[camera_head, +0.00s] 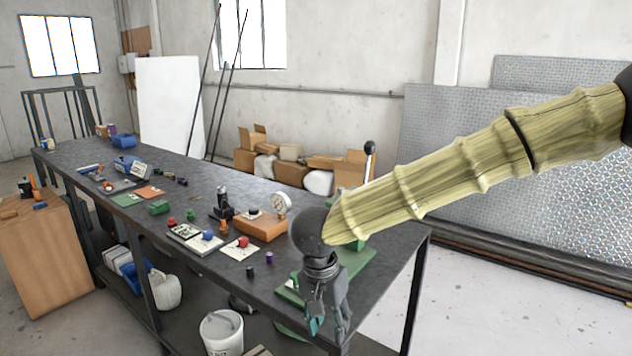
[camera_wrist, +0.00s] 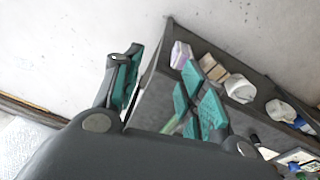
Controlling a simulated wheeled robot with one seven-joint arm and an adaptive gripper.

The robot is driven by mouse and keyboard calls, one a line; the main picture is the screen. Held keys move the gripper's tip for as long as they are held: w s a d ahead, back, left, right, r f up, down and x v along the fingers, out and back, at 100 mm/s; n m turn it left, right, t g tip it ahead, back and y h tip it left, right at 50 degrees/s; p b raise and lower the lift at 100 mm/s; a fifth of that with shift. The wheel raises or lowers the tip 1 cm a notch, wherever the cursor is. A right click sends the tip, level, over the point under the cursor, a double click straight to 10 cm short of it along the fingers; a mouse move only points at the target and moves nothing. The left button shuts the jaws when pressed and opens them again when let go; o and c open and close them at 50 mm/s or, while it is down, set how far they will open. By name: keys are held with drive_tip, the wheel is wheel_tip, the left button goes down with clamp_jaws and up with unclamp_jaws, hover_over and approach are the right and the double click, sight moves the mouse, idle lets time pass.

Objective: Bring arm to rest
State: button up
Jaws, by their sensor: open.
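My gripper (camera_head: 328,322) hangs at the front right end of the long dark workbench (camera_head: 170,190), in front of a green mat or board (camera_head: 358,262). Its fingers point down and stand apart with nothing seen between them. The wrist view shows both fingers with teal pads, spread open (camera_wrist: 163,85). My arm reaches in from the right edge of the head view, bent at a dark round joint above the gripper. The gripper hides part of the bench's end and the green board.
The bench holds an orange block with a gauge (camera_head: 262,225), a white panel with coloured knobs (camera_head: 195,239) and several small parts. A white bucket (camera_head: 221,333) stands below. A wooden cabinet (camera_head: 45,245) is at left. Floor at right (camera_head: 500,310) is clear.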

drive_tip(key=s+d+f+t+h, duration=0.1)
drive_tip(key=d+f, duration=0.4)
drive_tip(key=f, duration=0.5)
drive_tip(key=s+d+f+t+h, duration=0.1)
drive_tip(key=d+f, duration=0.3)
drive_tip(key=f, duration=0.7)
drive_tip(key=s+d+f+n+t, duration=0.1)
drive_tip(key=s+d+f, duration=0.1)
drive_tip(key=s+f, duration=0.25)
drive_tip(key=s+d+f+n, duration=0.1)
drive_tip(key=s+d+f, duration=0.2)
drive_tip(key=f, duration=0.3)
drive_tip(key=s+d+f+n+g+y, duration=0.1)
drive_tip(key=s+d+f, duration=0.1)
drive_tip(key=s, duration=0.5)
drive_tip(key=s+d+f+n+g+y, duration=0.1)
drive_tip(key=s+f, duration=0.3)
drive_tip(key=s, duration=0.4)
drive_tip(key=s+d+f+n+g+y, duration=0.1)
drive_tip(key=s+d+f, duration=0.2)
drive_tip(key=s, duration=0.4)
drive_tip(key=shift+s+f+g, duration=0.2)
drive_tip(key=shift+s+g, duration=0.1)
drive_tip(key=shift+s, duration=0.05)
drive_tip(key=shift+d, duration=0.1)
